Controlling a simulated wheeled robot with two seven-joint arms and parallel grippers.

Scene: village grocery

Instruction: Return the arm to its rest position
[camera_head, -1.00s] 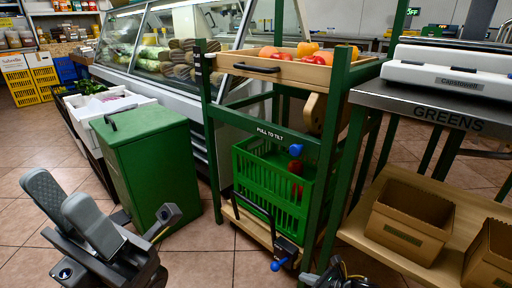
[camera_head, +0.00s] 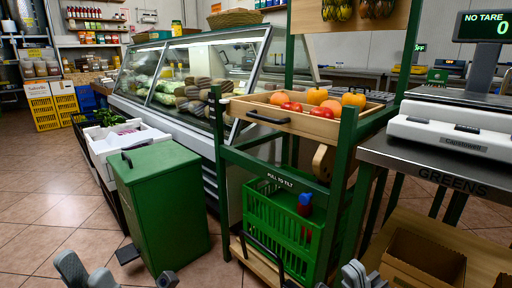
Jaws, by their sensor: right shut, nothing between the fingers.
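My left gripper (camera_head: 86,271) shows at the bottom left edge, its two grey fingers apart with nothing seen between them. Floor tiles lie behind it, and it is apart from the green bin. My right gripper (camera_head: 362,274) shows at the bottom edge, right of centre, shut and empty. It is in front of the green stand's lower part and left of the cardboard boxes. Most of both arms is out of the picture.
A green lidded bin (camera_head: 164,215) stands left of centre. A green stand (camera_head: 345,165) holds a wooden tray (camera_head: 250,109) of tomatoes and orange produce above a green basket (camera_head: 270,220). A scale (camera_head: 455,133) sits on the right-hand table. Open floor (camera_head: 50,200) lies left.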

